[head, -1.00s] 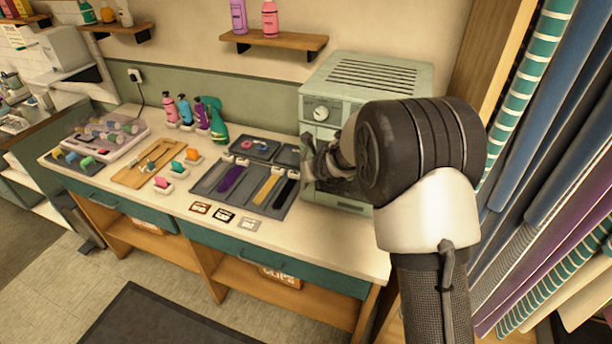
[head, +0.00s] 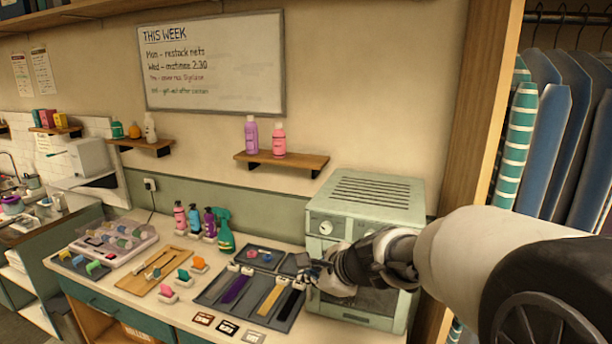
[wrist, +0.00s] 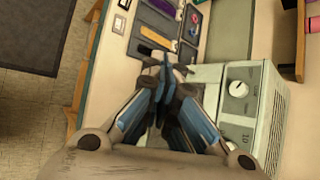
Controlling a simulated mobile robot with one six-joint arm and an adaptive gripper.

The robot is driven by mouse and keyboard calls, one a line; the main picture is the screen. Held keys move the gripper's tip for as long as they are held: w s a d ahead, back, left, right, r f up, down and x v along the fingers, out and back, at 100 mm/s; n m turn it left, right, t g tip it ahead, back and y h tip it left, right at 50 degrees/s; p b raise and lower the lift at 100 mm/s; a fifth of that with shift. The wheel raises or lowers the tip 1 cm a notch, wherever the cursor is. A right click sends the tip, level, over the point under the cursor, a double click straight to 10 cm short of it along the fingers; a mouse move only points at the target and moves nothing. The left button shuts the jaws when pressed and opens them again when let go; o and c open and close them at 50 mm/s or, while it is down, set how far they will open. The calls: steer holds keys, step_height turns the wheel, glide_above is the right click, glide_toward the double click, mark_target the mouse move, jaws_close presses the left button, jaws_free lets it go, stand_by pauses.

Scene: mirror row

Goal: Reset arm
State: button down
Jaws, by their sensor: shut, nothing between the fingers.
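My gripper (head: 308,268) is shut and empty. In the head view it is in front of the pale green cabinet-like appliance (head: 378,205), over the right end of the grey sectioned tray (head: 212,296). In the wrist view my gripper (wrist: 163,72) has its fingers together, with the tray (wrist: 120,45) beyond the tips and the appliance (wrist: 262,105) to the right. My arm reaches in from the right edge of the head view and covers part of the appliance's front.
A wall shelf (head: 283,160) with two bottles is above. Hanging fabrics (head: 545,130) are at the right. The air above the counter's middle is clear.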

steer(key=s+d+r+n+g+h+b, duration=0.1)
steer(key=s+d+n, duration=0.1)
steer(key=s+n, duration=0.6)
steer(key=s+d+n+g+b, duration=0.15)
steer(key=s+n, duration=0.25)
steer(key=s, duration=0.7)
steer(key=s+d+f+n+h, duration=0.2)
steer(key=s+d+n, duration=0.2)
steer(key=s, duration=0.3)
steer(key=s+d+f+n+h+b, duration=0.1)
steer(key=s+d+f+n+h, duration=0.1)
steer(key=s+d+n, duration=0.2)
steer(key=s+d+g, duration=0.1)
steer(key=s, duration=0.2)
steer(key=shift+f, duration=0.15)
steer(key=c, duration=2.3)
jaws_free()
steer(key=shift+d, duration=0.1)
